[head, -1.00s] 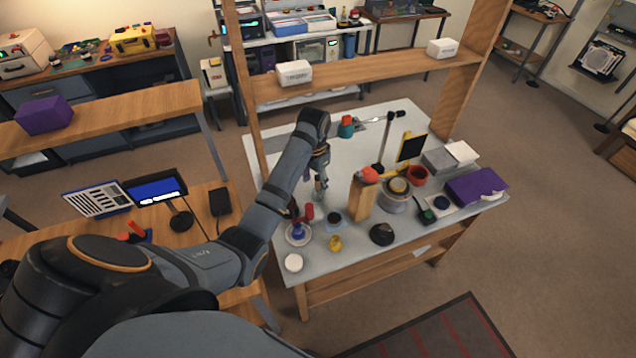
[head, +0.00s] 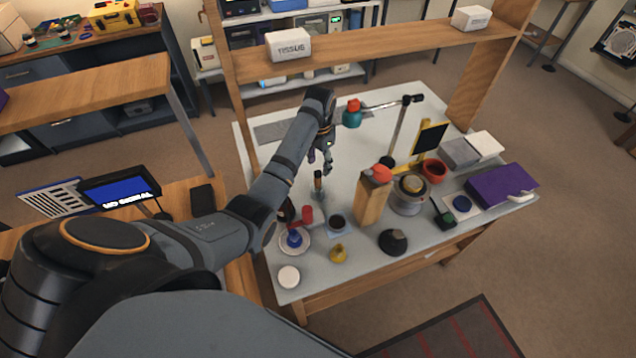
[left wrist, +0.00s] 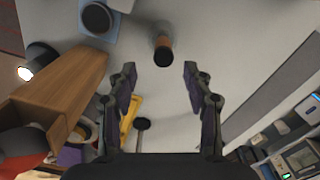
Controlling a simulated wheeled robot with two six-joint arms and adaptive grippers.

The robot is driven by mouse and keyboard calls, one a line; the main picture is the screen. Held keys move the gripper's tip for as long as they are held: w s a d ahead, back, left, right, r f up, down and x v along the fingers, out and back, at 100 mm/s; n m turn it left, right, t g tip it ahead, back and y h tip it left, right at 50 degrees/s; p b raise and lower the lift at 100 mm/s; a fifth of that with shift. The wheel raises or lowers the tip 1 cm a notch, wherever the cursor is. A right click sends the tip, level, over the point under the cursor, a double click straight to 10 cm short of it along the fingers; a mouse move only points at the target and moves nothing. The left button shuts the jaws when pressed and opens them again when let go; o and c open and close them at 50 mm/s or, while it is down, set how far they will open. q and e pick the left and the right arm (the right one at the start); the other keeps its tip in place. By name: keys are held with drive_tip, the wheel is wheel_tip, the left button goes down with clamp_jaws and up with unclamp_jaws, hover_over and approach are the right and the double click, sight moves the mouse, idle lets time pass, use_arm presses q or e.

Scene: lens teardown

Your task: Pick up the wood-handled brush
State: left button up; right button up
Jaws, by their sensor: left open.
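The wood-handled brush (head: 318,184) stands upright on the grey worktable, with a brown wooden body and a dark top. In the left wrist view the brush (left wrist: 163,46) shows its black end and brown side, just beyond the fingertips and roughly centred between them. My left gripper (head: 327,166) is open and empty, above and slightly behind the brush in the head view. Its two fingers (left wrist: 160,72) are spread apart in the left wrist view and do not touch the brush. My right gripper is not in view.

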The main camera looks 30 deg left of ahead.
sight(318, 173)
use_arm(q)
drive_tip(key=shift+s+f, duration=0.1)
drive_tip(key=shift+f, duration=0.5)
drive_tip(key=shift+d+f, duration=0.1)
drive_tip(key=shift+f, duration=0.55)
drive_tip(key=f, duration=0.1)
drive_tip(key=f+p, duration=0.1)
drive_tip(key=f, duration=0.2)
drive_tip(key=shift+a, duration=0.35)
drive_tip(key=shift+f, duration=0.5)
clamp_jaws()
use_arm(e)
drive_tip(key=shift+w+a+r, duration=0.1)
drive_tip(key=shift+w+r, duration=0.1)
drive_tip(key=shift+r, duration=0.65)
use_arm(q)
drive_tip(key=shift+r, duration=0.1)
wheel_tip(318, 173, up, 9)
drive_tip(key=shift+b, duration=0.5)
drive_tip(key=shift+r, duration=0.55)
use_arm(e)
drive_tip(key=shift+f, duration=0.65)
